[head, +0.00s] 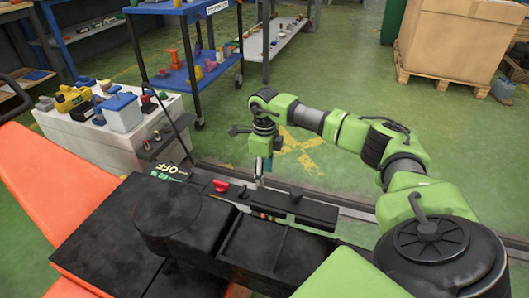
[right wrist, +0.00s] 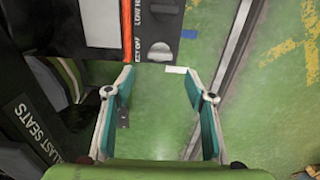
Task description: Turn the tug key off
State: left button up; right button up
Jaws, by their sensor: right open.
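My right gripper (head: 262,168) hangs low over the dark console (head: 308,211) in the head view, fingers pointing down. In the right wrist view my right gripper (right wrist: 160,113) is open, its teal pads wide apart with only green floor between them. Beyond the fingertips, a grey knob (right wrist: 159,51) sits on a dark panel with partly readable white lettering; I cannot tell for sure that it is the tug key. My left gripper is not in view.
A white cabinet (head: 103,148) bearing several small items stands at the left. A blue cart (head: 190,72) and a grey shelf (head: 275,42) stand behind. A large box (head: 463,40) is at the back right. A floor rail runs past the console; green floor beyond is clear.

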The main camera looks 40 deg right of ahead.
notch_tip(320, 180, up, 3)
jog(key=shift+f, duration=0.1)
dwell(0.6)
